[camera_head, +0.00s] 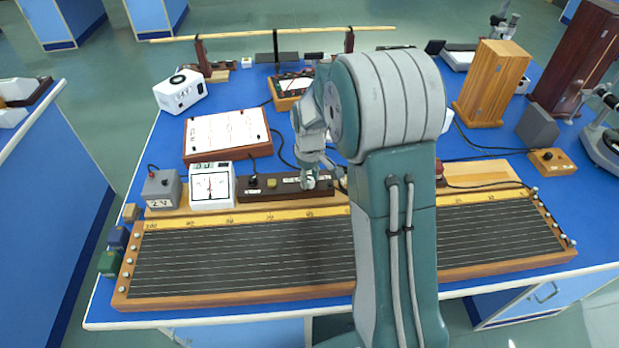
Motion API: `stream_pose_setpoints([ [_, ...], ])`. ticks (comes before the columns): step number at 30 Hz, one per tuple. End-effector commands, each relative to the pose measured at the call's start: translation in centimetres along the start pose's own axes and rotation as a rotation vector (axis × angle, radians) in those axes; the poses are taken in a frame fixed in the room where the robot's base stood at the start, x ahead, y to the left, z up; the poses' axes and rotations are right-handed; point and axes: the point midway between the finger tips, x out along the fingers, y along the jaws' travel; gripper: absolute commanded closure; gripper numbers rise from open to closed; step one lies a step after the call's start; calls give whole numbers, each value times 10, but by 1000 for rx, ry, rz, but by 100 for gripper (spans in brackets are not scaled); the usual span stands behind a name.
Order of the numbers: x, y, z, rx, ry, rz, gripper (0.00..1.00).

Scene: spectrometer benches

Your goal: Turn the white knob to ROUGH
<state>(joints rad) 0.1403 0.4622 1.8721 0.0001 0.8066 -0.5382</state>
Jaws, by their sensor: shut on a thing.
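A dark brown control box (286,194) lies on the blue bench just behind the long wire board. It carries a black knob (253,181) at its left and a yellow part (271,184) near its middle. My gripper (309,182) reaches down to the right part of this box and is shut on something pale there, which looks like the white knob. The fingers hide most of the knob, and I cannot read its markings or tell where it points.
A white meter (211,187) and a grey 2 V box (162,189) stand left of the box. The long wire board (240,262) fills the front. A framed sheet (227,132) lies behind, and wooden blocks (490,84) stand at the right. Thin cables run beside the box.

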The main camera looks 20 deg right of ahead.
Motion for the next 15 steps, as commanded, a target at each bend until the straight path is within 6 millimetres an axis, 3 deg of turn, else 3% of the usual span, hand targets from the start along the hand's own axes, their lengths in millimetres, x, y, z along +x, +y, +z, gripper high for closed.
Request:
stream_pose_setpoints([
  [15, 2, 0, 0, -162, -3, -2, 100],
])
